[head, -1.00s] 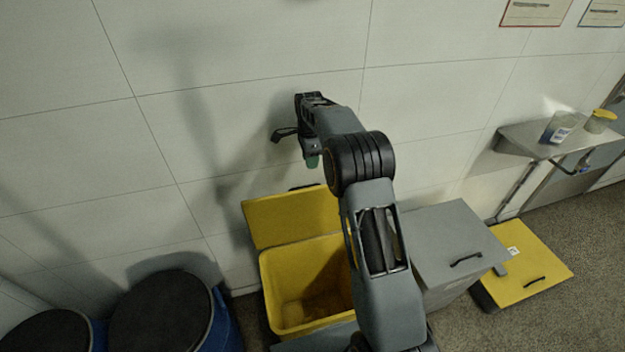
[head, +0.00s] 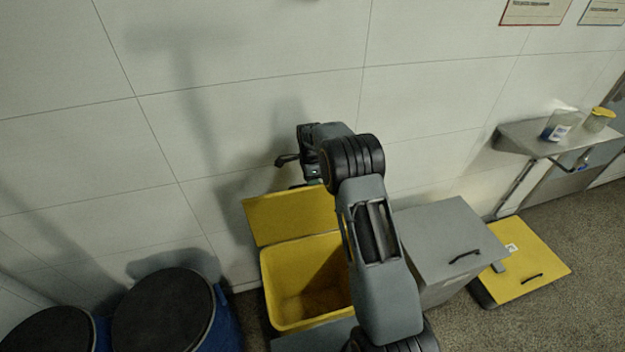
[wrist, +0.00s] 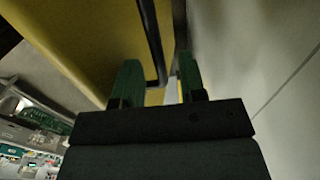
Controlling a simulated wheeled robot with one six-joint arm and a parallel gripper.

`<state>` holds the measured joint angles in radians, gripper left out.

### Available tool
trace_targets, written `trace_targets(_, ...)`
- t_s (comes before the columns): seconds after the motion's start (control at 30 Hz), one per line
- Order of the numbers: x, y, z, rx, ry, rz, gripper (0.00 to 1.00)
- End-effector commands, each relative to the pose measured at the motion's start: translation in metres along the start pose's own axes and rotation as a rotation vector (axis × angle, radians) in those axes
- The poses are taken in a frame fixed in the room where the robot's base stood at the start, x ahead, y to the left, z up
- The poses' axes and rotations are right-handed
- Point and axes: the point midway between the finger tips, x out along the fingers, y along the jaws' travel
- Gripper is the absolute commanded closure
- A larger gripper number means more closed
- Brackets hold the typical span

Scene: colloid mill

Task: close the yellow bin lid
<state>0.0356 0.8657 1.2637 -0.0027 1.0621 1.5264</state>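The yellow bin (head: 268,285) stands open against the wall, its inside visible. Its yellow lid (head: 285,216) is raised and leans back toward the wall. In the wrist view the lid's face (wrist: 75,35) fills the upper left, and its dark handle (wrist: 151,40) reaches down between my fingers. My gripper (wrist: 160,80) is open, its two green fingers apart on either side of the handle's end. I cannot tell whether either finger touches it. In the head view my gripper (head: 312,175) is at the lid's top edge, close to the wall, with its fingertips hidden.
A grey lidded bin (head: 445,245) stands right of the yellow bin, and another yellow lid (head: 530,262) is shut farther right. Blue drums with black tops (head: 165,315) stand at left. The wall (wrist: 275,60) is close beside my gripper. A shelf (head: 535,140) holds containers.

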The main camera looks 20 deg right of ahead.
Motion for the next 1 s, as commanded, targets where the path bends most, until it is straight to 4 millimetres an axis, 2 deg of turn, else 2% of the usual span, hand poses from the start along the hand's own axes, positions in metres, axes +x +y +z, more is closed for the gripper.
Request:
trace_targets(0.07, 0.0000, 0.0001, 0.0001, 0.000, 0.000, 0.000, 0.65)
trace_targets(0.43, -0.0003, 0.0000, 0.0000, 0.000, 0.000, 0.000, 1.00)
trace_targets(0.73, -0.0004, 0.0000, -0.0001, 0.000, 0.000, 0.000, 1.00)
trace_targets(0.77, -0.0003, 0.0001, -0.0085, 0.003, 0.000, 0.000, 1.00)
trace_targets(1.0, 0.0032, 0.0003, 0.0002, -0.002, 0.003, -0.036, 1.00)
